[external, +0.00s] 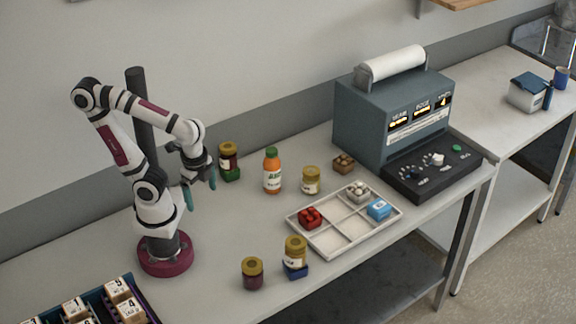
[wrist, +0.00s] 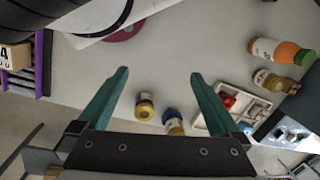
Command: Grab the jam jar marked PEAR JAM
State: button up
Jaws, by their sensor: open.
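Several gold-lidded jars stand on the table, their labels too small to read, so I cannot tell which says PEAR JAM. Two have pale contents: one jar (external: 311,181) behind the tray, also in the wrist view (wrist: 272,81), and one jar (external: 295,250) on a blue block, in the wrist view (wrist: 173,117). A dark-filled jar (external: 252,274) stands at the front, also in the wrist view (wrist: 145,107). A dark red-filled jar (external: 229,158) stands on a green block at the back. My gripper (external: 200,197) is open and empty above the table, left of the jars; its teal fingers (wrist: 160,78) are spread.
An orange bottle (external: 272,172) stands between the back jars. A compartment tray (external: 333,252) holds red, white and blue items. A brown item (external: 344,163) sits behind it, near a grey machine (external: 375,125). A box of labelled cartons (external: 118,291) is at front left.

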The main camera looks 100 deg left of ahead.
dwell(0.6)
jog(key=m+t+y, duration=0.1)
jog(key=m+y, duration=0.4)
jog(key=m, duration=1)
send_over(311, 178)
jog(key=s+d, duration=0.2)
jog(key=d, duration=0.2)
notch_tip(311, 178, down, 7)
jog(key=x, duration=0.9)
jog(key=d+x, duration=0.1)
jog(key=x, duration=0.4)
jog(key=shift+w+f, duration=0.45)
jog(key=shift+f, duration=0.1)
grip_shut()
